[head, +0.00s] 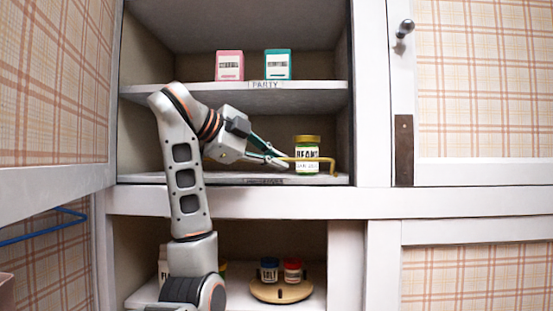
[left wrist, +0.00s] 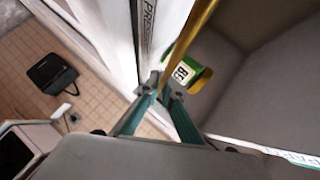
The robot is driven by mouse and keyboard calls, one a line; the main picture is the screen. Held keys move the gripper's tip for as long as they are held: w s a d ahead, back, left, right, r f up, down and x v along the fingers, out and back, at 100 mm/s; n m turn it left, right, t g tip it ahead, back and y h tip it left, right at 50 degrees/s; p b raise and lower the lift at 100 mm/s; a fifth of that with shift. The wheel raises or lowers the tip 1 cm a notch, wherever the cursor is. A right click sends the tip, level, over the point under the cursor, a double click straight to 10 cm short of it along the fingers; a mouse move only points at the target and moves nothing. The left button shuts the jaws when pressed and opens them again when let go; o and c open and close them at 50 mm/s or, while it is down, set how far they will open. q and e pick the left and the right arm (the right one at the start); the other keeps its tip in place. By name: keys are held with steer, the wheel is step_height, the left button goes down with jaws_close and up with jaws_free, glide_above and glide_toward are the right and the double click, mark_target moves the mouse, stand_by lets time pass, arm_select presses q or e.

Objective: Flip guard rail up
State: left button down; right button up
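The guard rail (head: 318,159) is a thin yellow bar at the front of the middle shelf. In the head view it runs level across the lower part of a green jar and bends down at its right end. Its left part is hidden by my gripper. My left gripper (head: 284,162) is at the rail's left portion, left of the jar. In the left wrist view, the teal fingers (left wrist: 159,88) close in on the yellow rail (left wrist: 188,35), which runs between their tips. They look shut on it. My right gripper is in neither view.
The gold-lidded jar (head: 307,150) stands just behind the rail. Pink (head: 230,65) and teal (head: 278,64) boxes stand on the upper shelf (head: 200,92). Below, a round wooden turntable (head: 281,292) holds small jars. A cabinet post (head: 371,100) borders the right.

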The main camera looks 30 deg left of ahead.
arm_select(q)
steer(key=shift+w+a+r+n+g, duration=0.15)
steer(key=shift+a+r+n+g, duration=0.15)
steer(key=shift+g, duration=0.2)
steer(key=shift+w+a+r+n+g+p, duration=0.1)
steer(key=shift+w+r+n+g+p, duration=0.2)
steer(key=shift+n+g, duration=0.25)
steer(key=g, duration=0.1)
steer(key=w+n+g+h, duration=0.1)
steer(key=g, duration=0.1)
steer(key=shift+w+a+r+n+h, duration=0.2)
steer(key=shift+a+r+n+h, duration=0.05)
steer(key=shift+a+r+h, duration=0.1)
steer(key=shift+w+g, duration=0.2)
steer(key=shift+g, duration=0.15)
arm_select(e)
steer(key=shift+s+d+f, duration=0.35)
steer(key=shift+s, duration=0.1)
arm_select(q)
steer(key=shift+a, duration=0.1)
steer(key=shift+w+n+h, duration=0.1)
steer(key=shift+n+h, duration=0.15)
steer(key=shift+n, duration=0.05)
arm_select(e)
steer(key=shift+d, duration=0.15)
arm_select(q)
steer(key=c, duration=2.5)
jaws_free()
